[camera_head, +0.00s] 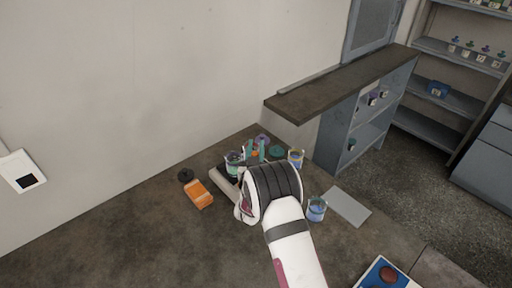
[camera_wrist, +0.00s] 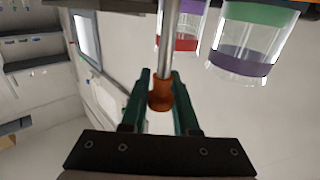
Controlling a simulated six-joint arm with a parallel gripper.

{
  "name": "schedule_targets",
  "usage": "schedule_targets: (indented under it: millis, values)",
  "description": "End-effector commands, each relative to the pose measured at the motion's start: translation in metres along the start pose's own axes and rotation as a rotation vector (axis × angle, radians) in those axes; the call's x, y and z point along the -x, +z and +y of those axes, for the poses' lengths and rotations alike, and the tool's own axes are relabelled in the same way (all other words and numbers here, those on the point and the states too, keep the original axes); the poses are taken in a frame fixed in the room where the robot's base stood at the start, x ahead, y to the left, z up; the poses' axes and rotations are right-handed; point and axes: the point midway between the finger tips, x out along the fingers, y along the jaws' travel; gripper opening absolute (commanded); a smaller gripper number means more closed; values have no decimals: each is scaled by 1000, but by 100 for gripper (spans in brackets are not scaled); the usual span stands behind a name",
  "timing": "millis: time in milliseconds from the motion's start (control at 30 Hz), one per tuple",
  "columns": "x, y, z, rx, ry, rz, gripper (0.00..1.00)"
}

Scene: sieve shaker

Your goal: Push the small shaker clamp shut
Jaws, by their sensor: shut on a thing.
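In the wrist view, my gripper (camera_wrist: 160,78) has its two dark green fingers on either side of a small orange-brown collar (camera_wrist: 161,96), the likely clamp part, and is shut on it. The collar sits around a thin metal rod (camera_wrist: 167,40) that runs up out of the picture. Clear cylinders with coloured bands hang beside the rod: one with a red band (camera_wrist: 185,43), one with a green and purple band (camera_wrist: 243,48).
In the head view, an orange box (camera_head: 198,194) lies on the dark bench left of my arm. A beaker with blue liquid (camera_head: 316,210) and a grey flat plate (camera_head: 349,206) lie to the right. The bench's left is clear.

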Motion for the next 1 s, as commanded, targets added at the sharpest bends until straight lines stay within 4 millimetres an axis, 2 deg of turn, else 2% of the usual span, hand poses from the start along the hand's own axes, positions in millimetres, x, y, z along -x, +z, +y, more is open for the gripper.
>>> schedule_targets:
  millis: [200, 500, 533, 667, 700, 1000]
  values:
    - [-17, 0, -18, 0, -1, 1, 0]
    - [-20, 0, -20, 1, -2, 1, 0]
    - [-20, 0, -20, 1, -2, 1, 32]
    - [-20, 0, -20, 1, -1, 1, 56]
    - [-20, 0, -20, 1, -1, 1, 59]
    - [-17, 0, -20, 0, -1, 0, 59]
